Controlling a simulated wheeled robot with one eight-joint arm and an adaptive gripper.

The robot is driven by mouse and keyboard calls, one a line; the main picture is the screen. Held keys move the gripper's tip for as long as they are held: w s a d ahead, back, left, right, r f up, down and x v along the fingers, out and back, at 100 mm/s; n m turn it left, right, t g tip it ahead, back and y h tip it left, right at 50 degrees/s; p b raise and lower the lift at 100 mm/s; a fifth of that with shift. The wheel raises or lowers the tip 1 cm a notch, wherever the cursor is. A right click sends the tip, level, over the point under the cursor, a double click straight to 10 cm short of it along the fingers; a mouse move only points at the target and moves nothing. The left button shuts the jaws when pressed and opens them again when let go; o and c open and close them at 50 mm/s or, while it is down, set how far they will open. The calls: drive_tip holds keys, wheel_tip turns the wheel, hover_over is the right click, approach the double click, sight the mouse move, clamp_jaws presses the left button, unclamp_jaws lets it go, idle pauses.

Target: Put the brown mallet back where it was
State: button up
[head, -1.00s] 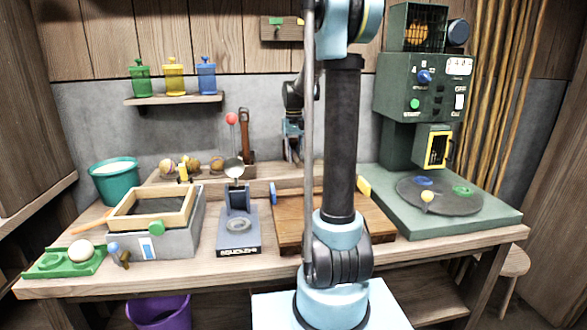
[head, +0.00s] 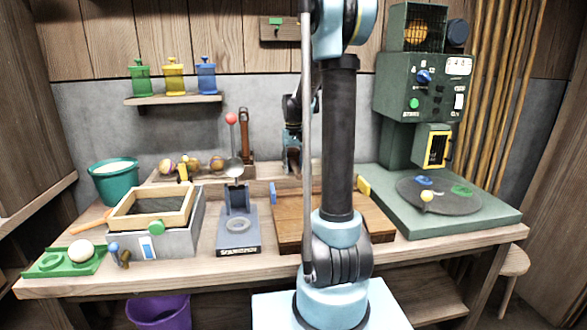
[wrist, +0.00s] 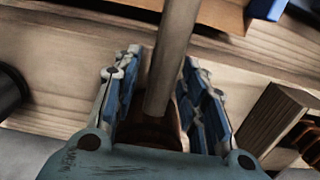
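The brown mallet (wrist: 158,132) shows in the wrist view as a dark brown rounded part between my fingers, with a grey-brown handle running up the picture. My gripper (wrist: 163,95) has its blue-padded fingers on either side of it and appears shut on the brown part; the contact is partly hidden. In the head view my gripper (head: 291,150) is at the back of the bench, partly behind my own arm, and the mallet cannot be made out there.
A wooden block (wrist: 275,118) is close on the right in the wrist view. The bench holds a wooden board (head: 290,228), a blue-grey press (head: 238,230), a framed box (head: 165,240) and a green machine (head: 420,90). A shelf (head: 175,98) with jars is on the wall.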

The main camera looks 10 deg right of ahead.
sight(293, 161)
drive_tip(key=shift+r, duration=0.15)
wheel_tip(293, 161, up, 12)
drive_tip(key=shift+w, duration=0.25)
idle(0.4)
